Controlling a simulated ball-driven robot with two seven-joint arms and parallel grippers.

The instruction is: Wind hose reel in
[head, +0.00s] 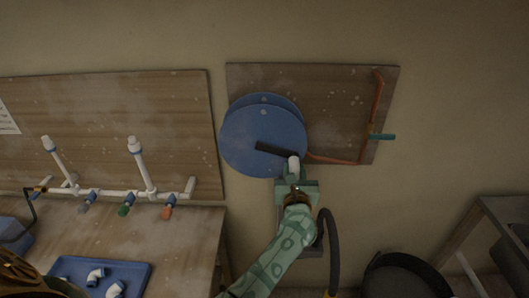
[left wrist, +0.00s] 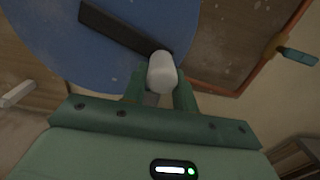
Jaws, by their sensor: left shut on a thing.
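The hose reel (head: 238,130) is a pair of blue discs on a wooden board on the wall. A black crank arm (head: 272,149) lies across its front disc and ends in a white knob (head: 294,163). My left gripper (head: 294,172) is shut on the white knob, at the lower right of the disc. The left wrist view shows the knob (left wrist: 162,72) between the green fingers (left wrist: 160,88). An orange hose (head: 376,100) runs from the reel along the board and up its right side. A teal piece (head: 382,137) sits at the board's right edge. My right gripper is not seen.
A workbench (head: 190,240) stands at the left with a blue tray (head: 135,268) of white fittings. White pipes with coloured taps (head: 125,210) run along a second board above it. A dark round tub (head: 400,275) and a table (head: 490,210) are at the lower right.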

